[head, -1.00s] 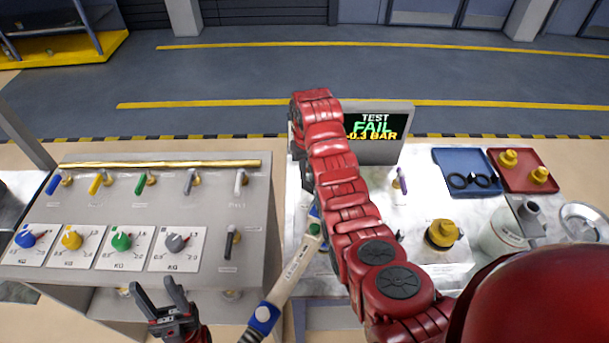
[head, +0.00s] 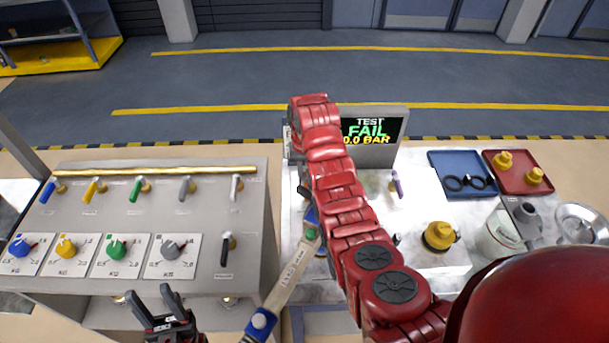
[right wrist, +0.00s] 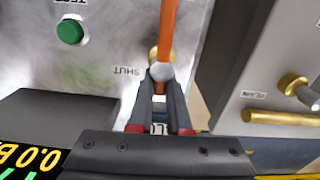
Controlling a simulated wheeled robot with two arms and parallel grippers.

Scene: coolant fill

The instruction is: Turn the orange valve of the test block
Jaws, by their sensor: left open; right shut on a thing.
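The orange valve (right wrist: 169,28) shows in the right wrist view as a flat orange lever on a brass stem against the grey block. My right gripper (right wrist: 160,82) is shut on the lever near the stem. A SHUT label is printed to the left of the fingers; another label behind them is mostly hidden. In the head view my right arm covers the valve and right gripper. My left gripper (head: 153,291) is open and empty in front of the grey valve panel. The test screen (head: 372,130) reads TEST FAIL 0.0 BAR.
A green button (right wrist: 70,31) sits on the block near the lever. The grey panel (head: 255,215) with several coloured levers and dials stands at left. A blue tray (head: 445,160), a red tray (head: 520,185) and a jug (head: 500,238) stand at right.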

